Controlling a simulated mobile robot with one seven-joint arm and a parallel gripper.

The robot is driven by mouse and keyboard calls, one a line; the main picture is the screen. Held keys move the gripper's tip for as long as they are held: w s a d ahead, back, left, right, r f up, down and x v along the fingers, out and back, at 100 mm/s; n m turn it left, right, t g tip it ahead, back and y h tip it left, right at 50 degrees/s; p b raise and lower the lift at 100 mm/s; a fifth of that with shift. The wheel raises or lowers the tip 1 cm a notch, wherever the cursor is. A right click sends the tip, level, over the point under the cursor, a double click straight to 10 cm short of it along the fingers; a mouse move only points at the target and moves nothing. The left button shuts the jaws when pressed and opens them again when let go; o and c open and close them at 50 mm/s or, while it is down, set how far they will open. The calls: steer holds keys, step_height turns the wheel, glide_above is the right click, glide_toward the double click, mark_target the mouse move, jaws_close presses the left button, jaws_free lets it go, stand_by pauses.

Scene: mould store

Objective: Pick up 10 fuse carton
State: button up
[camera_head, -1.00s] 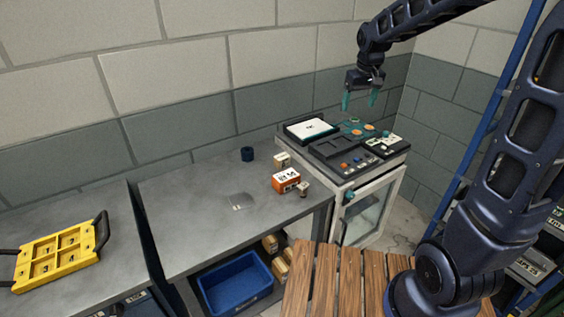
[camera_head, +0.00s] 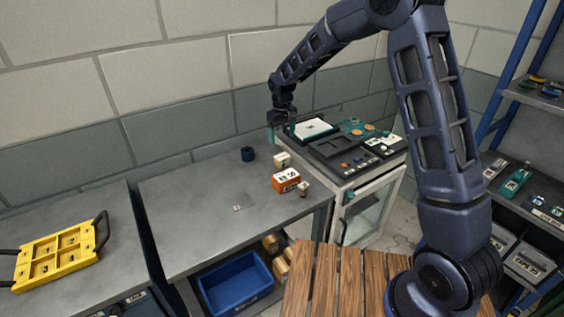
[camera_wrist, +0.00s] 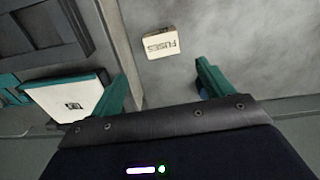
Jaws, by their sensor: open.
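A small cream carton (camera_wrist: 161,42) marked "FUSES" lies ahead of my fingers in the wrist view, between their lines and apart from both. It appears to be the cream box (camera_head: 282,160) near the back right of the grey bench (camera_head: 205,215) in the head view. My gripper (camera_wrist: 162,75) is open and empty, with teal fingers. In the head view my gripper (camera_head: 279,130) hangs above the bench's back edge, close to the cream carton. No number 10 is readable on the carton.
An orange box (camera_head: 286,181) and a small beige block (camera_head: 303,188) sit just in front of the carton. A dark blue cup (camera_head: 247,154) stands to its left. A machine with a white pad (camera_head: 312,129) is at right. The bench's left part is mostly clear.

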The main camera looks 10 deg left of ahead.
mark_target(282, 156)
step_height(282, 156, down, 6)
steer(key=shift+a, duration=0.15)
steer(key=shift+s+d+f, duration=0.1)
steer(key=shift+s+f, duration=0.05)
steer(key=shift+f, duration=1.15)
steer(key=shift+s+d+f, duration=0.1)
steer(key=shift+s+f, duration=0.05)
steer(key=shift+f, duration=1.1)
steer(key=shift+c, duration=0.2)
steer(key=c, duration=1.1)
